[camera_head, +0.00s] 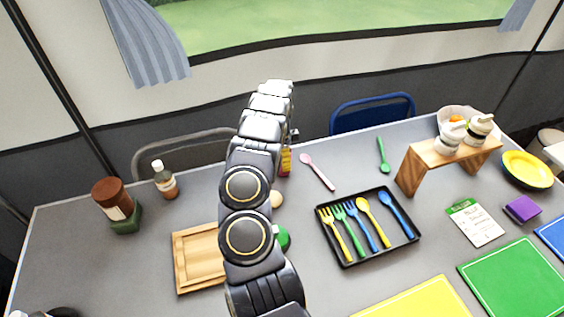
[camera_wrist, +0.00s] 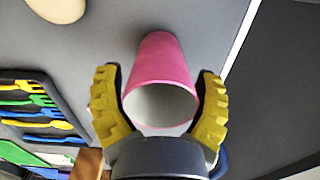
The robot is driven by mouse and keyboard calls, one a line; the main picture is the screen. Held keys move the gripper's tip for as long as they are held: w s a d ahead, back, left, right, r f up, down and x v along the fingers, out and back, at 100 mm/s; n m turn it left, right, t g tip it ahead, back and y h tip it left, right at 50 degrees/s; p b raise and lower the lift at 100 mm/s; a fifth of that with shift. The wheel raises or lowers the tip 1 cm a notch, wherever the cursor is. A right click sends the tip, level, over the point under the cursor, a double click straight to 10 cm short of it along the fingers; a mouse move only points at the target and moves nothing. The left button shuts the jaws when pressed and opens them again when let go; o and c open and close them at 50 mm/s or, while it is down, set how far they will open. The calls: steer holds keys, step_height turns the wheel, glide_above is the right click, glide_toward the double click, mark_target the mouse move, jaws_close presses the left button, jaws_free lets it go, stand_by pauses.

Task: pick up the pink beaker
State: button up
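The pink beaker (camera_wrist: 163,62) stands in the middle of the wrist view, its pale open mouth facing the camera. My gripper (camera_wrist: 160,78) has its two yellow-backed fingers on either side of the beaker. Small gaps show between the fingertips and the beaker's sides, so the gripper looks open around it. In the head view my arm covers the middle of the table. The beaker and the gripper's fingers cannot be made out there.
A black tray (camera_head: 349,262) of coloured forks and spoons lies right of my arm; a wooden stand (camera_head: 411,172) holds bottles farther right. A pink spoon (camera_head: 318,172) and a green spoon (camera_head: 383,156) lie behind the tray. A wooden board (camera_head: 182,262) lies left.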

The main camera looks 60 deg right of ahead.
steer(key=shift+c, duration=0.9)
steer(key=shift+r, duration=0.15)
